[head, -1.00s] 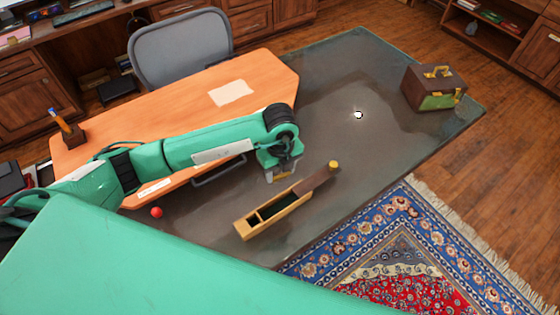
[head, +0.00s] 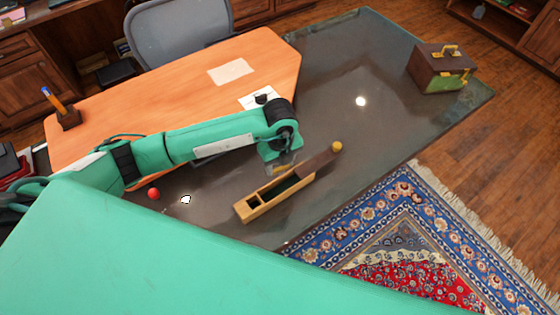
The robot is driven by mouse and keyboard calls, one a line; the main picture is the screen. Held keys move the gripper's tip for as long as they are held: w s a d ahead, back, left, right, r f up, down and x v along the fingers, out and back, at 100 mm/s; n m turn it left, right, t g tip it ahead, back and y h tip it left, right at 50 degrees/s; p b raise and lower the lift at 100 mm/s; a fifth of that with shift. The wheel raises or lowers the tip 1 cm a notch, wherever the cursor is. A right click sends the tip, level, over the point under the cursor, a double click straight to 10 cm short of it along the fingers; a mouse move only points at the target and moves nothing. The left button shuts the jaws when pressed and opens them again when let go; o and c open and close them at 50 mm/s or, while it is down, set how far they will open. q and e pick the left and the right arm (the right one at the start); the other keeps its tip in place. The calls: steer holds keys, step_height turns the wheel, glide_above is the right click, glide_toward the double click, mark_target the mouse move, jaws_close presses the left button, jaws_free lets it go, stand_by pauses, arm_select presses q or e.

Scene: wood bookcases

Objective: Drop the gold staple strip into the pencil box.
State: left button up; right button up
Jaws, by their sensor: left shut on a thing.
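The pencil box (head: 262,207) is a long, light wooden box on the dark glass desk top, lying at a slant. I cannot tell whether the strip is over the opening. My right gripper is not in view.
A red ball (head: 153,193) lies left of the box. A brown and green case (head: 440,68) stands at the far right. A pen holder (head: 68,118) stands at the left. The glass right of the box is mostly clear.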

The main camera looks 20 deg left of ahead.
arm_select(q)
steer(key=o, duration=1)
steer(key=shift+o, duration=0.2)
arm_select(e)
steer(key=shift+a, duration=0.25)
arm_select(q)
steer(key=shift+r, duration=0.15)
step_height(320, 180, up, 14)
steer(key=b, duration=0.3)
steer(key=shift+f, duration=0.2)
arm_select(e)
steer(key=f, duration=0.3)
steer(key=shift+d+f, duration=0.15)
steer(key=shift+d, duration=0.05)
